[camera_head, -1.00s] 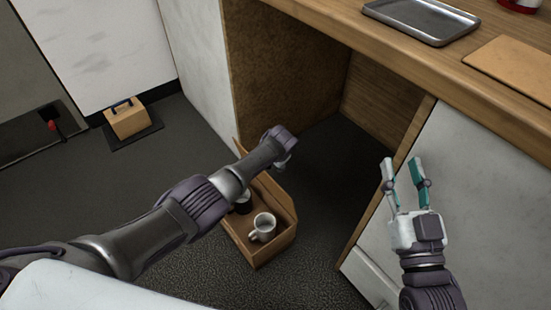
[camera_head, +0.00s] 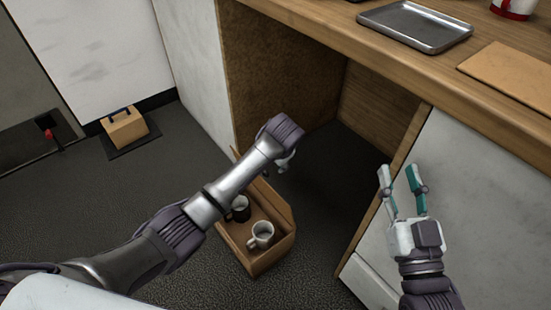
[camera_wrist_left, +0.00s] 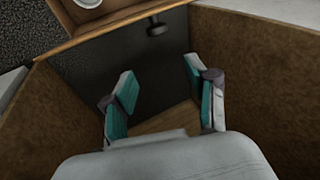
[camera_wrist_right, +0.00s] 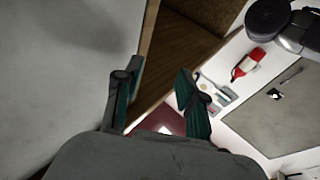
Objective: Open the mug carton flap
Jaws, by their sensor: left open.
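The mug carton (camera_head: 262,262) is a brown open-topped box on the dark floor in front of the counter recess. A white mug (camera_head: 261,235) and a dark mug (camera_head: 239,208) stand in it. Its raised flap (camera_head: 277,203) is on the recess side, partly behind my left arm. My left gripper (camera_wrist_left: 160,82) is open and empty beyond the carton, facing into the recess. In the head view my left wrist mostly hides it. The carton's edge (camera_wrist_left: 110,22) shows at the top of the left wrist view. My right gripper (camera_head: 401,172) is open and empty before the white cabinet front.
The wooden counter (camera_head: 340,45) overhangs the recess and carries a metal tray (camera_head: 415,25) and a brown board (camera_head: 510,72). A small box with a blue handle (camera_head: 125,130) sits on a floor mat at left. Floor left of the carton is clear.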

